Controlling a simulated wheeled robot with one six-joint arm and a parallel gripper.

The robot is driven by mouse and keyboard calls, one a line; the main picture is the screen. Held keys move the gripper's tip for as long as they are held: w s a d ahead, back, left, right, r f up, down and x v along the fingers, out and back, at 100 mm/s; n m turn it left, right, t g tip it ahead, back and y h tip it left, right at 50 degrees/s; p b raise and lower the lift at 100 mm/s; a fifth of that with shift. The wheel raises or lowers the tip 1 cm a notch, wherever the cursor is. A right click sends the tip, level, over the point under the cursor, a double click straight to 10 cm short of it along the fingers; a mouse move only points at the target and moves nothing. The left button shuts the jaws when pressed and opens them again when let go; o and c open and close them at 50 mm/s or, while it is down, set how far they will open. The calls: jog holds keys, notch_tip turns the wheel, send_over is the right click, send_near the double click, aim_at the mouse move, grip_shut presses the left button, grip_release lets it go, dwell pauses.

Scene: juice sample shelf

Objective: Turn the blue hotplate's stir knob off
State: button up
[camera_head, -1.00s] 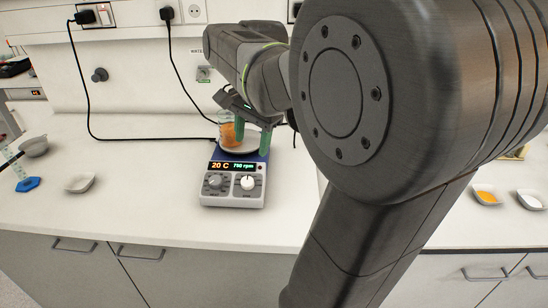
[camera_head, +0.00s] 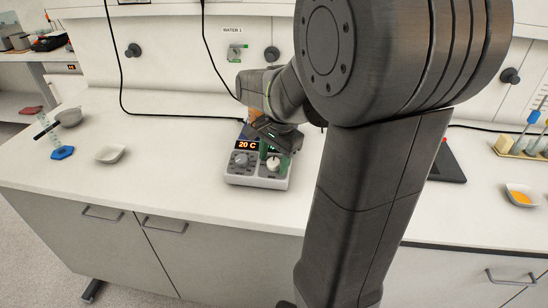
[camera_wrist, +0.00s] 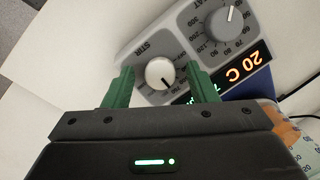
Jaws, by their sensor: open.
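The hotplate (camera_head: 232,178) stands on the bench, with a light grey front panel and a blue body. Its display reads 20 C in orange; the rpm reading is mostly covered by my gripper. The white stir knob (camera_head: 273,164) is the right one on the panel; in the wrist view the knob (camera_wrist: 160,72) has a dark pointer line. My gripper (camera_wrist: 161,70) is open, its two green fingers on either side of this knob; I cannot tell if they touch it. The grey heat knob (camera_wrist: 228,22) is clear of the fingers.
A beaker of orange liquid (camera_head: 252,116) stands behind my gripper, mostly hidden. A black cable (camera_head: 170,115) runs along the back of the bench. A white dish (camera_head: 110,153) and a blue-based cylinder (camera_head: 62,152) are to the left. The bench before the hotplate is clear.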

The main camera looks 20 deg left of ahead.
jog(key=c, duration=1)
jog(key=shift+o, duration=0.2)
jog(key=shift+n, duration=0.4)
jog(key=n+h+p, duration=0.1)
jog(key=n+p, duration=0.1)
jog(key=shift+a+r+n, duration=0.1)
jog(key=shift+n, duration=0.3)
jog(key=n+h+p, duration=0.1)
jog(key=n, duration=0.4)
jog(key=shift+a+p, duration=0.1)
jog(key=shift+p, duration=0.3)
jog(key=n+h, duration=0.1)
jog(key=n, duration=0.3)
jog(key=shift+t+p, duration=0.35)
jog(key=shift+t, duration=0.05)
jog(key=n, duration=0.4)
jog(key=shift+t+h, duration=0.4)
jog(key=shift+s+n, duration=0.1)
jog(key=shift+n, duration=0.4)
